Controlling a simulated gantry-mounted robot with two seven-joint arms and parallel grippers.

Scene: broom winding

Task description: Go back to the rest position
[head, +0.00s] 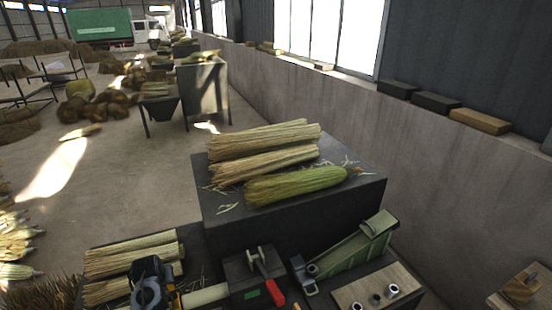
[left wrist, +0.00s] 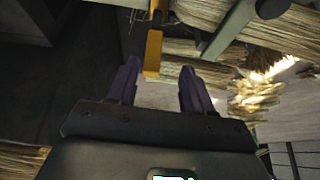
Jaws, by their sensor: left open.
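My left gripper (left wrist: 160,80) shows in the left wrist view with its two dark purple fingers apart, and nothing is visible between them. An orange-yellow bar (left wrist: 153,52) is just beyond the fingertips; I cannot tell whether it touches them. Straw bundles (left wrist: 190,48) lie past it. In the head view two pale straw bundles (head: 262,138) and one greener bundle (head: 295,185) lie side by side on a dark block. My right gripper is in neither view.
The near bench holds straw bundles (head: 130,262), a dark ringed device (head: 150,285), a red-handled clamp (head: 265,275) and a green sloped fixture (head: 350,250). The raised dark block (head: 290,215) stands behind them. A concrete wall (head: 330,110) bounds the right. Open floor lies left.

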